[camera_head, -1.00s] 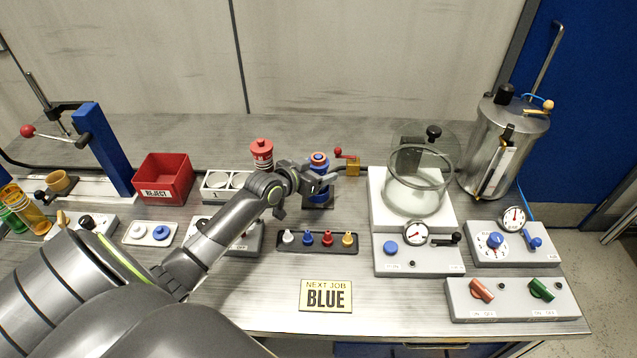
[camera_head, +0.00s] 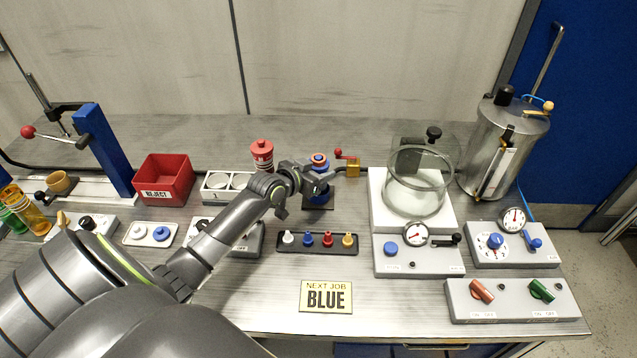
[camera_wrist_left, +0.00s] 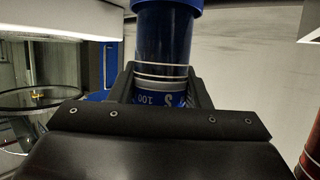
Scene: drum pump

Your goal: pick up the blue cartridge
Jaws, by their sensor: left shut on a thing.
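The blue cartridge (camera_head: 319,190) stands upright at the back middle of the bench, with an orange ring on its top and a dark base under it. My left gripper (camera_head: 316,181) reaches it from the left and is shut around its body. In the left wrist view the cartridge (camera_wrist_left: 163,45) rises between the two fingers (camera_wrist_left: 160,92), and part of a label with "100" shows below its silver bands. The fingers hide part of the cartridge in the head view. My right gripper is not in view.
A red-capped cartridge (camera_head: 262,153) stands close behind my left forearm. A brass valve with a red knob (camera_head: 348,164) is just right of the blue cartridge. A nozzle rack (camera_head: 317,252) lies in front. A glass chamber (camera_head: 418,190) stands to the right. A "NEXT JOB BLUE" sign (camera_head: 326,296) lies near the front edge.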

